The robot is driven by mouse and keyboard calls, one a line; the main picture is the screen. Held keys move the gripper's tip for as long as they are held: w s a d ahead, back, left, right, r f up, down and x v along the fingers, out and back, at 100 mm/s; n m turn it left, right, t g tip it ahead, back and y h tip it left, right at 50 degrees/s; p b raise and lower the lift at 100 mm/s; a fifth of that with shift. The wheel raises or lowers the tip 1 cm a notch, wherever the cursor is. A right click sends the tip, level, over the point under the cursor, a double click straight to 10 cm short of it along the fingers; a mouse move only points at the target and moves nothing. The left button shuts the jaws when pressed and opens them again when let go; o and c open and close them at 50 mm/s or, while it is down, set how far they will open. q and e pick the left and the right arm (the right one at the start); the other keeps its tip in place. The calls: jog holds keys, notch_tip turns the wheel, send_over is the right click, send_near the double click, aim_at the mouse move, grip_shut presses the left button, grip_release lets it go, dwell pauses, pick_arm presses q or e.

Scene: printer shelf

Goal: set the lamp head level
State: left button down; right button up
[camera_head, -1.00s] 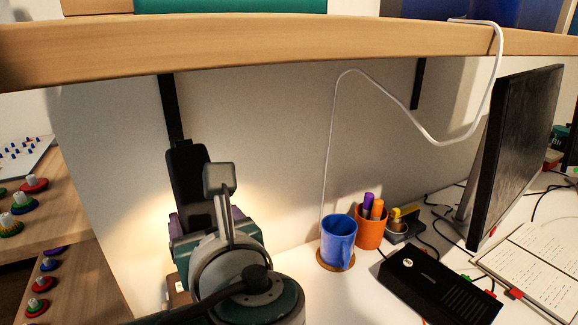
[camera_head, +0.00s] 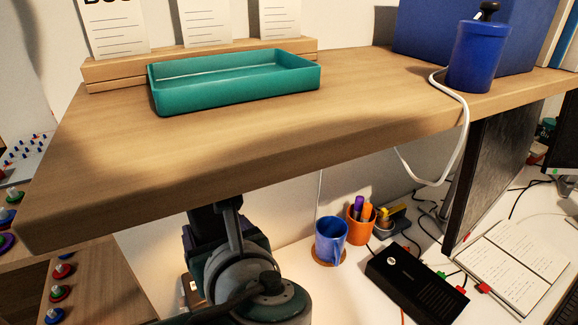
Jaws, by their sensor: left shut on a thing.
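My left gripper (camera_head: 217,216) is below the front edge of the shelf, at the lower left of the picture. Its wrist shows, but its fingertips are mostly hidden by the shelf edge. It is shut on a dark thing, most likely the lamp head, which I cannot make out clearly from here. Its tilt cannot be told. My right gripper is not in view.
The wooden shelf (camera_head: 120,160) spans overhead with a teal tray (camera_head: 235,92) and a blue cup (camera_head: 477,58). Below are a blue mug (camera_head: 330,238), an orange pen pot (camera_head: 359,229), a black box (camera_head: 415,285) and a monitor (camera_head: 490,170). A white cable (camera_head: 463,150) hangs off the shelf.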

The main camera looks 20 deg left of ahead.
pick_arm(q)
jog(key=shift+a+r, duration=0.1)
grip_release()
dwell(0.3)
jog(key=s+d+b, duration=0.1)
jog(key=s+d, duration=0.7)
jog(key=d, duration=0.2)
jog(key=shift+s+r+b, duration=0.2)
jog(key=shift+b, duration=0.15)
